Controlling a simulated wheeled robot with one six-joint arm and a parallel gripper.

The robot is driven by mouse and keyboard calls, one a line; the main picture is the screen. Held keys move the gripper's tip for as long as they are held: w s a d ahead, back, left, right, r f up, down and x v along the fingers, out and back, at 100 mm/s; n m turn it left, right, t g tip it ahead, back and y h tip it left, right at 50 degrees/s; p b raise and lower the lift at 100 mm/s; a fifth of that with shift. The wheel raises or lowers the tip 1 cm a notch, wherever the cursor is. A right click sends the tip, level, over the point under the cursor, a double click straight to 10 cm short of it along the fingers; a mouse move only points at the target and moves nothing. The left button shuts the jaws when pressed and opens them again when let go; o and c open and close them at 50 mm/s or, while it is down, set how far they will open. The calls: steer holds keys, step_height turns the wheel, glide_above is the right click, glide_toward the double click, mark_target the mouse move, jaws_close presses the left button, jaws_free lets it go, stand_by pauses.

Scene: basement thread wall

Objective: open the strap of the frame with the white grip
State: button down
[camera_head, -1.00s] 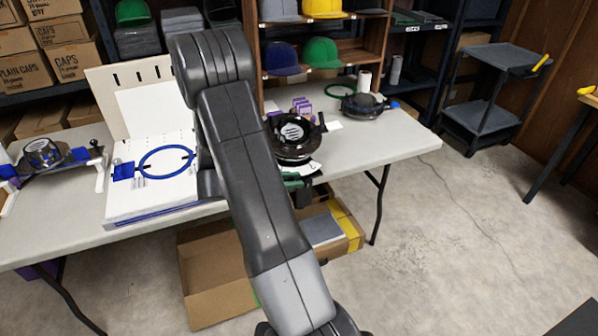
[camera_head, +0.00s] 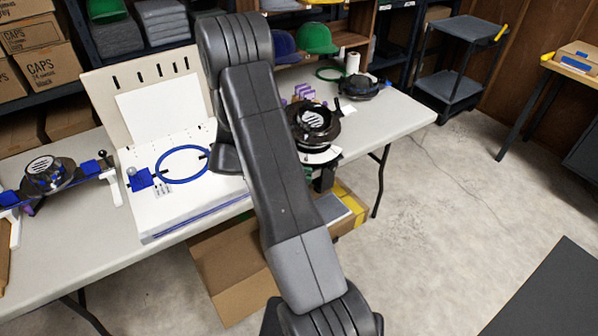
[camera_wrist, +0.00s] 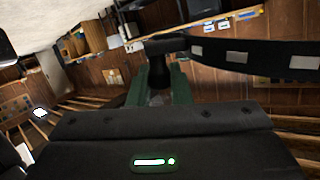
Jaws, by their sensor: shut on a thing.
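My gripper (camera_wrist: 160,92) has green fingers, shut on a dark upright piece (camera_wrist: 158,68) in the wrist view. A black curved band (camera_wrist: 250,55) with pale rectangles runs right from the top of that piece. In the head view a round black frame (camera_head: 316,120) with a pale label in its middle stands near the table's front edge, with a pale ring below it. My gripper is mostly hidden there by my arm, around the dark shape under this frame. I cannot make out a white grip on it.
A white board (camera_head: 190,205) with a blue hoop (camera_head: 182,164) lies left of my arm. Another dark frame (camera_head: 45,175) is on a stand at the far left, and one (camera_head: 362,86) at the back right.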

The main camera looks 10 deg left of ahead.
stand_by(0.3)
steer(key=c, duration=1.3)
jaws_free()
steer(key=shift+a, duration=0.1)
steer(key=shift+c, duration=0.2)
steer(key=shift+a, duration=0.1)
steer(key=v, duration=1.3)
steer(key=shift+a+b, duration=0.35)
steer(key=shift+a, duration=0.05)
steer(key=shift+d+r, duration=0.1)
steer(key=x, duration=1.4)
steer(key=shift+s+p, duration=0.1)
steer(key=shift+p, duration=0.2)
steer(key=shift+d, duration=0.15)
